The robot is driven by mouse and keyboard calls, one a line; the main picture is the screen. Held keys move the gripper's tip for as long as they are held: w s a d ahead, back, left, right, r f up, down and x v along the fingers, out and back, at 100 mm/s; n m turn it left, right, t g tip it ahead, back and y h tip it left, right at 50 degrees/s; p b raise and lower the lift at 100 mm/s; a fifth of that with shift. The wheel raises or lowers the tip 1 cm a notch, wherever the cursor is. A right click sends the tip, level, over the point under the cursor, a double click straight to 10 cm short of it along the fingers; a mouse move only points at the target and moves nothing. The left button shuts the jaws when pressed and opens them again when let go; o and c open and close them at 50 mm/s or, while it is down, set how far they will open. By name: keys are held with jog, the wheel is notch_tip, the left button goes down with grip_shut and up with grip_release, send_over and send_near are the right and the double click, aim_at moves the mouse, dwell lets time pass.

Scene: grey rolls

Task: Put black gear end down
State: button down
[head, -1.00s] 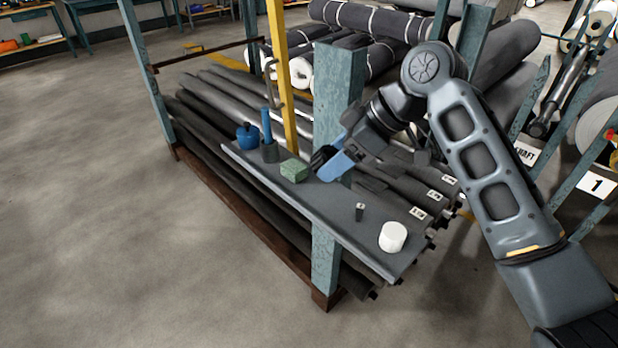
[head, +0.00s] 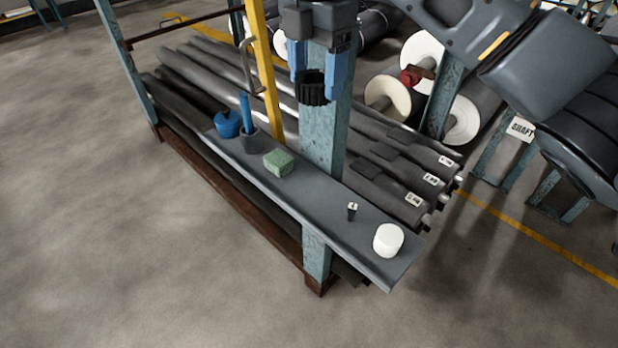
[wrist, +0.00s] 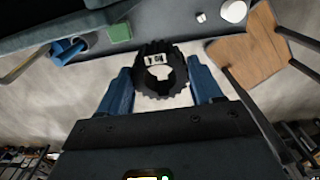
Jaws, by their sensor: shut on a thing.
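The black gear end (head: 312,88) is a toothed ring with a hole through its middle. My gripper (head: 319,84) is shut on it, a blue finger on either side, and holds it in the air in front of the teal post, above the grey shelf (head: 330,205). In the wrist view the black gear end (wrist: 160,98) sits between the blue fingertips, with a small white label on its rim and the hole facing the camera.
On the shelf are a blue rounded item (head: 227,124), a dark cup (head: 250,139) with a blue stick, a green block (head: 279,162), a small dark piece (head: 352,212) and a white cylinder (head: 388,240). A teal post (head: 322,150) rises beside the shelf. Shelf surface between green block and small piece is bare.

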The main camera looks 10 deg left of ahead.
notch_tip(320, 180, down, 24)
jog(key=b, duration=0.2)
jog(key=shift+r+b, duration=0.2)
jog(key=shift+b, duration=0.1)
jog(key=shift+c, duration=0.9)
grip_release()
notch_tip(320, 180, up, 12)
